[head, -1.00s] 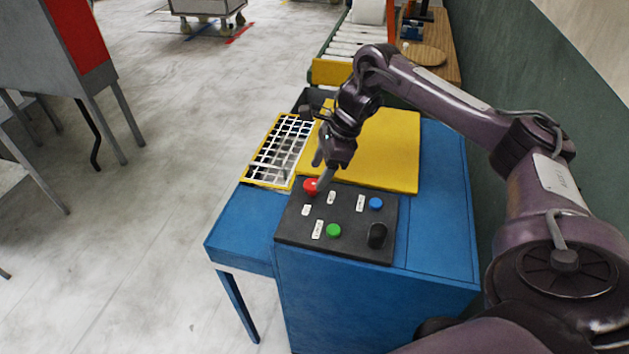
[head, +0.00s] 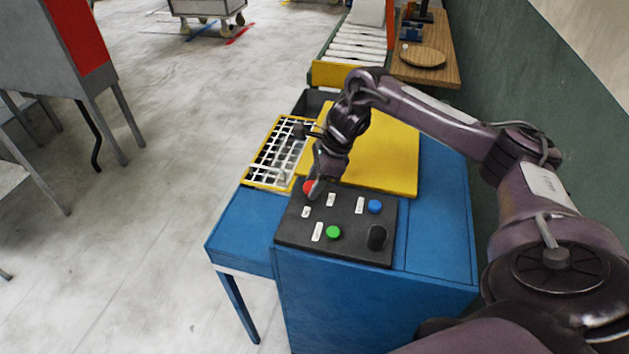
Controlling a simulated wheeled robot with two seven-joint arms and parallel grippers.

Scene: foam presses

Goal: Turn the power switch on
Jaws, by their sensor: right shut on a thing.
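The black control panel (head: 345,247) lies on the blue press table. It carries a red knob (head: 308,187) at its far left corner, a blue button (head: 375,206), a green button (head: 333,233) and a tall black knob (head: 377,237). I cannot read the white labels, so which control is the power switch is not clear. My right gripper (head: 315,192) points down at the red knob, shut on it, and its fingers hide part of it. My left gripper is out of view.
A yellow plate (head: 388,150) lies behind the panel, with a white grid in a yellow frame (head: 262,172) at its left. A roller conveyor (head: 358,45) and a wooden table (head: 440,72) stand beyond. A green wall (head: 530,90) runs along the right. The floor at left is mostly open.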

